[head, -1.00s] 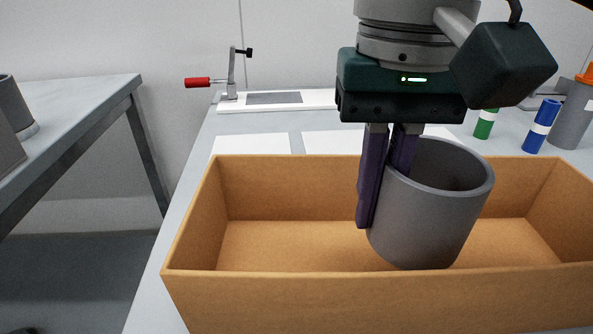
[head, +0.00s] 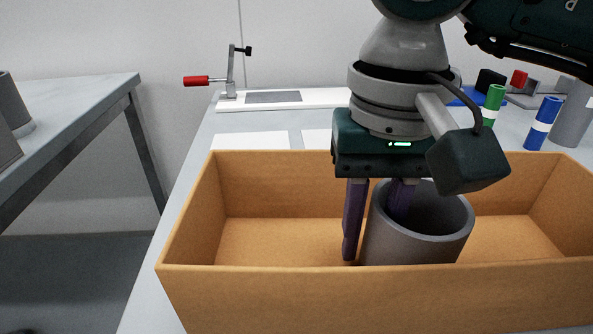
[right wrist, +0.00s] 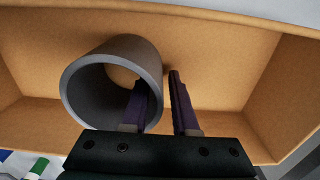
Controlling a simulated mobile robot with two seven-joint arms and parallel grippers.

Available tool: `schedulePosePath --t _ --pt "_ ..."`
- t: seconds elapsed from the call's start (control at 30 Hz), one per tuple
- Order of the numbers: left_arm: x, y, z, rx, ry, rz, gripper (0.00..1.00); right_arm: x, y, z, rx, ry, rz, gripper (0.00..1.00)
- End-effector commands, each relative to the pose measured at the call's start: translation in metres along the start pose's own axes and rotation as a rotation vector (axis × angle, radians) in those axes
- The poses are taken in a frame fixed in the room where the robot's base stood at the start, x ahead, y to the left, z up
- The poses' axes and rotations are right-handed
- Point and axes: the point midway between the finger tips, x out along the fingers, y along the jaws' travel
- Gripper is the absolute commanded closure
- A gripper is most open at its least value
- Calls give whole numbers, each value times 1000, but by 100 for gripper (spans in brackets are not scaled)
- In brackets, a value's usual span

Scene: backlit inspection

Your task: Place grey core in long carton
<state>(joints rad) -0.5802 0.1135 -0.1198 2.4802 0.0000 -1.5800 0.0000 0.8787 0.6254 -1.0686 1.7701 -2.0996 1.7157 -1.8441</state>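The grey core (head: 415,238) is a hollow cylinder inside the long carton (head: 375,290), right of its middle. It stands about upright, its lower edge hidden by the carton's front wall in the head view. My right gripper (head: 374,235) is lowered over the core's left wall. One finger is inside the bore and the other outside, with a gap between them, so it is open. In the right wrist view, the core (right wrist: 88,82) appears on the carton floor (right wrist: 205,85), the outer finger clear of its wall. My left gripper is not in view.
A red-handled clamp (head: 230,80) stands behind the carton. Green (head: 494,103) and blue (head: 541,123) cylinders and a grey one (head: 572,118) stand at the back right. Another table (head: 75,95) is at left. The carton's left part is empty.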

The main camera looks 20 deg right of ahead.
Motion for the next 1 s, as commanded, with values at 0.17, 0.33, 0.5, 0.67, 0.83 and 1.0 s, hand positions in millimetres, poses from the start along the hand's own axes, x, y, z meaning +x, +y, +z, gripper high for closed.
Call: schedulePosePath --t 0.17,0.33,0.5,0.67,0.83,1.0 --pt "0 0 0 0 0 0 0 0 0 0 0 0 0 63" --pt "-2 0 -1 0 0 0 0 -2 0 0 0 -1 0 63" --pt "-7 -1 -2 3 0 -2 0 -21 0 -1 -1 3 -1 63" --pt "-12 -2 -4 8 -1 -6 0 -59 -1 -1 -1 5 -3 63" --pt "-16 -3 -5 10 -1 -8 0 -95 0 -1 0 4 -2 63" --pt "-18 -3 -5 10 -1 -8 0 -117 0 0 0 2 -1 63"
